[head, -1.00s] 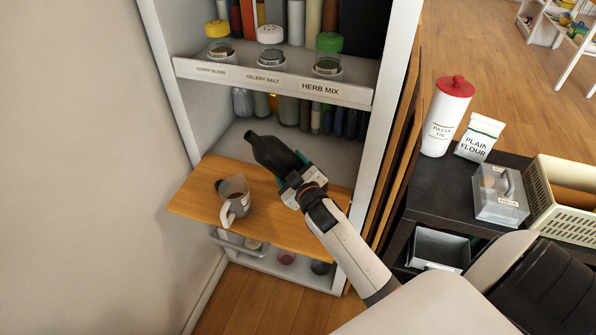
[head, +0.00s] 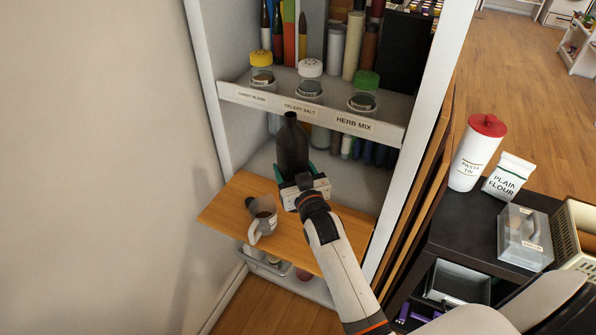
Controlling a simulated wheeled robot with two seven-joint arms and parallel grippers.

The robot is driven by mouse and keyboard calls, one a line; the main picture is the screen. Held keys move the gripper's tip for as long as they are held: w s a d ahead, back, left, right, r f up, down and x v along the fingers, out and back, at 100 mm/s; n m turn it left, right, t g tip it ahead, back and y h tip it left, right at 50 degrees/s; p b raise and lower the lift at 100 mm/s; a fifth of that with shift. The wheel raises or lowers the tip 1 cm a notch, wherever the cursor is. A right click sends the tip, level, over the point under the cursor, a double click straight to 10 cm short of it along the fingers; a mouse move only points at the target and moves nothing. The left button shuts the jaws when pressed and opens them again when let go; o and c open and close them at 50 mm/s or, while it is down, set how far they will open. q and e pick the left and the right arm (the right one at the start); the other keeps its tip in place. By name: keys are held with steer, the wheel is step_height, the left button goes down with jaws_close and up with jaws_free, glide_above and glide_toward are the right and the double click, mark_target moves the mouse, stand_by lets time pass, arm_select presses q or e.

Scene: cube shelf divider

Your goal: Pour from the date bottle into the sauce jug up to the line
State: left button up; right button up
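My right gripper (head: 305,190) is shut around the lower part of a dark bottle (head: 292,150). The bottle is upright, with its neck at the top, above the wooden board (head: 225,212); I cannot tell whether its base touches the board. No label shows on it. My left gripper is not in view.
Above, a shelf holds jars with yellow, white and green (head: 367,80) lids. The cabinet's white side post (head: 425,130) stands right of my arm. A black side table (head: 458,232) holds a tin and flour.

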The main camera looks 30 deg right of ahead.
steer(key=shift+w+a+r, duration=0.1)
steer(key=shift+a+r, duration=0.05)
steer(key=shift+r, duration=0.75)
steer(key=shift+f, duration=0.15)
steer(key=d+r+p, duration=0.1)
steer(key=s+d+r+p, duration=0.1)
steer(key=d+r+p, duration=0.1)
steer(key=d+p, duration=0.1)
steer(key=shift+s, duration=0.3)
arm_select(q)
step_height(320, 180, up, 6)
steer(key=p, duration=0.1)
arm_select(e)
steer(key=shift+s+d+r, duration=0.2)
steer(key=shift+d+r, duration=0.05)
steer(key=shift+d, duration=0.2)
steer(key=shift+s+d+r, duration=0.2)
steer(key=shift+d+r, duration=0.05)
steer(key=shift+d, duration=0.15)
steer(key=shift+f, duration=0.1)
